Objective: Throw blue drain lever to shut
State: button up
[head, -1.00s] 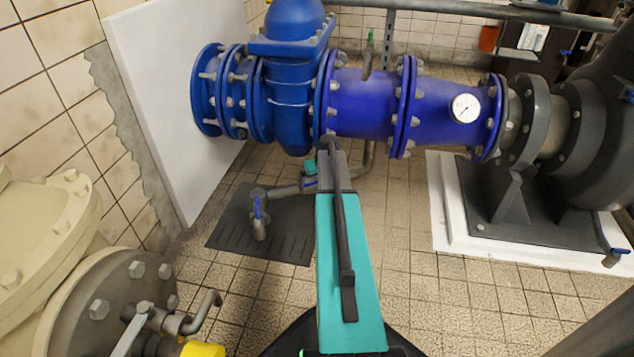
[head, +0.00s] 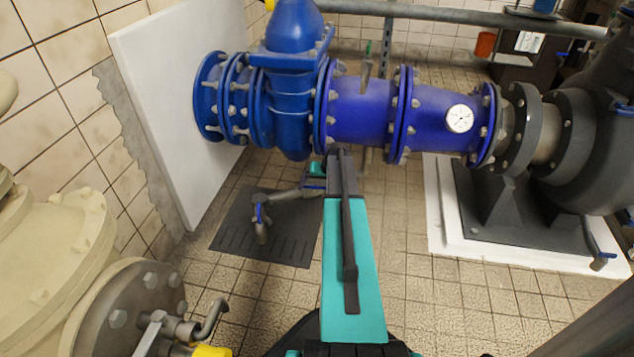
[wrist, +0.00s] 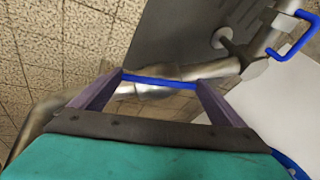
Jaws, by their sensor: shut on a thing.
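In the wrist view a blue lever (wrist: 160,81) lies across a metallic drain pipe, spanning between the two fingers of my gripper (wrist: 160,88). The fingers are shut on it, one at each end. In the head view a bit of this lever (head: 314,187) shows on the low pipe just left of my arm, and my arm hides most of the gripper. A second blue handle (head: 258,212) sits at the left end of the same pipe, above the floor grate. It also shows at the upper right in the wrist view (wrist: 296,36), apart from my gripper.
The large blue pipe (head: 360,112) and valve body run above the drain pipe. A dark floor grate (head: 240,240) lies beneath it. A white panel (head: 175,120) stands left, with a cream flanged valve (head: 60,230) in front. A grey pump base (head: 500,210) stands right. Tiled floor is open between.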

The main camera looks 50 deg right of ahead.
jog(key=m+p, duration=0.2)
jog(key=m+t+y+p, duration=0.1)
jog(key=m+p, duration=0.1)
jog(key=m+t+p, duration=0.1)
jog(key=m+p, duration=0.1)
jog(key=p, duration=0.1)
jog(key=shift+s+d, duration=0.35)
jog(key=shift+d, duration=0.05)
jog(key=m+t+p, duration=0.1)
jog(key=m, duration=0.2)
jog(key=shift+s+f+y+p, duration=0.1)
jog(key=shift+y+p, duration=0.2)
jog(key=shift+p, duration=0.1)
jog(key=shift+s+f+m+t+p, duration=0.15)
jog(key=shift+m+t+p, duration=0.6)
jog(key=shift+m, duration=1.35)
jog(key=shift+f+t, duration=0.1)
jog(key=shift+t, duration=0.15)
jog(key=o, duration=0.7)
jog(key=shift+a, duration=0.1)
jog(key=shift+o, duration=0.2)
jog(key=shift+a, duration=0.1)
